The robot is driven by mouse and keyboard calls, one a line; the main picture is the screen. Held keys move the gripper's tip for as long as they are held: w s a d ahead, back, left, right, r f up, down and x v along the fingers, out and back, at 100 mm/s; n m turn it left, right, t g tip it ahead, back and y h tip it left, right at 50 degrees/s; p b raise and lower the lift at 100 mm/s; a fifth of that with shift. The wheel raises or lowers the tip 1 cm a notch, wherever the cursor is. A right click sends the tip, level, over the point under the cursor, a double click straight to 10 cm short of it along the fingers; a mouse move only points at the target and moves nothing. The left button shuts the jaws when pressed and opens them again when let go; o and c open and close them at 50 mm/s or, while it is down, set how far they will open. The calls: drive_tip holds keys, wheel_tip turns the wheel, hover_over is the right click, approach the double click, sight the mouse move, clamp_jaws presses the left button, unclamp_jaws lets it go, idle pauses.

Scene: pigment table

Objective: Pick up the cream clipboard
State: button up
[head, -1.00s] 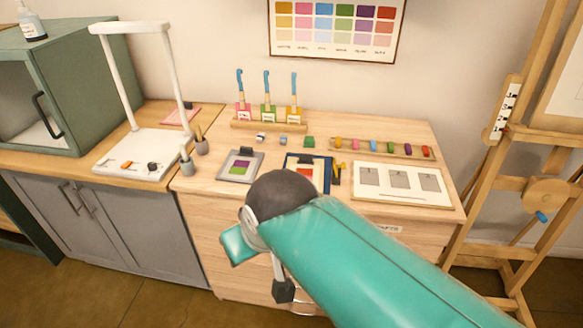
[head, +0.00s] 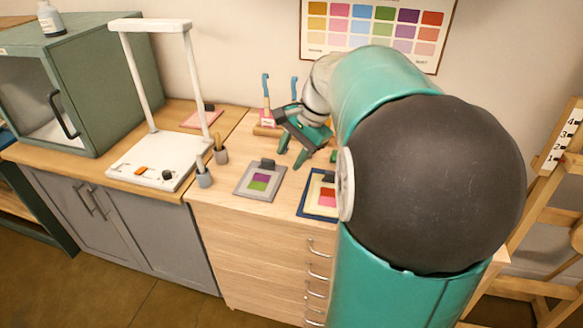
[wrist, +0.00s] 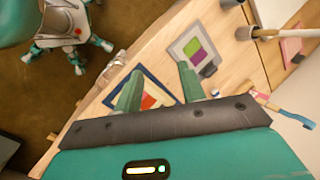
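No clipboard shows as plainly cream all over. A navy-edged board (head: 306,207) lies on the wooden drawer table, with a cream face and a red and pink patch. A dark clip is at its top, and my arm hides its right part. I cannot tell whether the cream face is a separate clipboard. A grey clipboard (head: 247,188) with a purple and green card lies left of it. My gripper (head: 290,158) is open and empty above the table, behind these boards. In the wrist view both boards show beyond the open fingers (wrist: 160,68).
A pink clipboard (head: 200,119) lies on the left counter behind a white lamp stand (head: 143,170). Blue-handled tools (head: 266,85) stand in a rack behind my gripper. An easel (head: 560,185) stands at the right.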

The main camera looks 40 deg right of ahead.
drive_tip(key=s+d+f+m+t+y, duration=0.1)
drive_tip(key=d+f+m, duration=0.25)
drive_tip(key=d, duration=0.55)
drive_tip(key=s+d+f+m+t+y, duration=0.1)
drive_tip(key=d+f+m, duration=0.3)
drive_tip(key=d, duration=0.5)
drive_tip(key=s+d+f+m+t+y, duration=0.1)
drive_tip(key=d+f+m+t, duration=0.1)
drive_tip(key=d+m, duration=0.5)
drive_tip(key=w+a+f+n, duration=0.1)
drive_tip(key=w+f, duration=0.1)
drive_tip(key=f, duration=0.1)
drive_tip(key=w+a+f, duration=0.2)
drive_tip(key=f, duration=0.1)
drive_tip(key=w+a+f+n, duration=0.1)
drive_tip(key=w+f, duration=0.2)
drive_tip(key=shift+a+f+n+g, duration=0.15)
drive_tip(key=shift+a+n+g, duration=0.15)
drive_tip(key=shift+a+n, duration=0.1)
clamp_jaws()
